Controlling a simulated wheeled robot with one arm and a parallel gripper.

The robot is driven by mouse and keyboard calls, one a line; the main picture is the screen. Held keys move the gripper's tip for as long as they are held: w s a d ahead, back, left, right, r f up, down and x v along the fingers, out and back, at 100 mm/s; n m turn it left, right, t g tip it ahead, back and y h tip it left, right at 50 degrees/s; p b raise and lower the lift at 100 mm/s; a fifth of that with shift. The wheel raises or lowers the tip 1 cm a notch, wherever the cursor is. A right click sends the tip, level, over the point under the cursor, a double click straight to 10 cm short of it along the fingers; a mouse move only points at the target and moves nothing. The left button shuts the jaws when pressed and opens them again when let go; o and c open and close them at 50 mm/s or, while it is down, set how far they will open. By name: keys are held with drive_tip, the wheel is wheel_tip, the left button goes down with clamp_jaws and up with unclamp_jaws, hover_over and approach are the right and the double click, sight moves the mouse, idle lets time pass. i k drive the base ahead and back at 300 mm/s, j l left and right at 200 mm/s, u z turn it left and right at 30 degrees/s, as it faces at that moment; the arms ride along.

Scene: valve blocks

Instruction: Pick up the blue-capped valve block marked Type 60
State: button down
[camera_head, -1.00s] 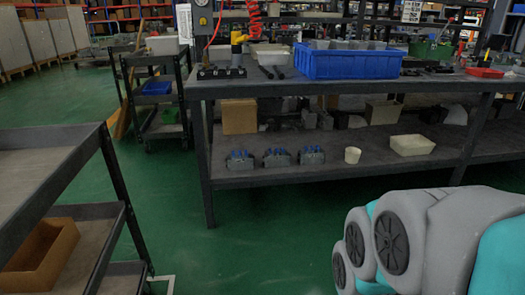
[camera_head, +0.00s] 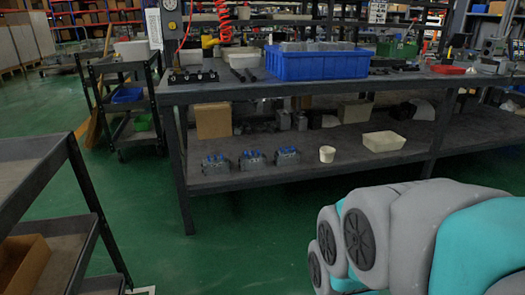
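Three grey valve blocks with blue caps stand in a row on the lower shelf of the workbench (camera_head: 330,168): a left block (camera_head: 216,165), a middle block (camera_head: 252,160) and a right block (camera_head: 287,157). The markings on them are too small to read, so I cannot tell which is Type 60. My grey and teal arm shows at the lower right, apart from the bench. My gripper is not in view.
A white cup (camera_head: 327,154) and a cream tray (camera_head: 383,141) stand right of the blocks. A cardboard box (camera_head: 213,120) is behind them. A blue crate (camera_head: 316,63) sits on the bench top. A dark cart (camera_head: 52,180) stands at left. Green floor is free before the bench.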

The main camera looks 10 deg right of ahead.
sight(291, 156)
drive_tip(key=i+l, duration=0.1)
drive_tip(key=i, duration=1.15)
drive_tip(key=i+l+u, duration=0.1)
drive_tip(key=i, duration=0.5)
